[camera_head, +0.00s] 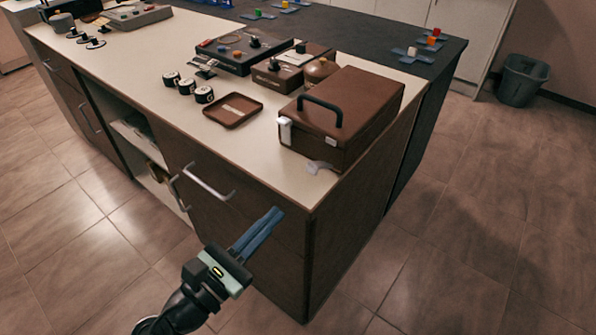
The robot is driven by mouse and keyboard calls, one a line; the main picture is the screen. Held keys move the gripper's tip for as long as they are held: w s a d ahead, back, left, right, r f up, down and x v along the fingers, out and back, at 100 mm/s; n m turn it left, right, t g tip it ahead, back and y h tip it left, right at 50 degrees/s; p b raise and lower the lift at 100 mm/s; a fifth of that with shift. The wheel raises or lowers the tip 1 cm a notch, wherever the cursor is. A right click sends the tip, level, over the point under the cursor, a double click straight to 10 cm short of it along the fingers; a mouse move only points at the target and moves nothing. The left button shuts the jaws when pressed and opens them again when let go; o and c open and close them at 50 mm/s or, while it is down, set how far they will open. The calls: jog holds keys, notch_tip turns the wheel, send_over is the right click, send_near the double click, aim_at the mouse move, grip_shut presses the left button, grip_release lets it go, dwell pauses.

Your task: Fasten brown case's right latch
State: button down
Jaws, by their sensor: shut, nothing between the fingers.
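The brown case (362,105) stands with its lid down on the near right corner of the counter, a black handle (320,108) on top. Its left latch (285,131), pale, lies upright against the front face. Its right latch (321,167) sticks outward and down from the lower front edge, away from the lid. A small pale plate (331,140) shows on the front above it. My gripper (277,213), with blue fingers, is shut and empty. It is in front of the counter, below and left of the case, apart from the right latch.
A brown tray (233,110) and several small dark rolls (187,86) sit left of the case. Drawer handles (207,182) protrude from the counter front. The floor ahead is clear.

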aim_at(298, 201)
jog(key=s+n, duration=0.1)
jog(key=s+a+n, duration=0.1)
jog(key=shift+a+f+n+t+h, duration=0.15)
jog(key=shift+n+t+h, duration=0.15)
jog(key=shift+n, duration=0.1)
jog(key=x, duration=1)
jog(key=shift+b, duration=0.3)
jog(key=shift+p, duration=0.45)
jog(key=shift+r+p, duration=0.35)
jog(key=shift+p, duration=0.45)
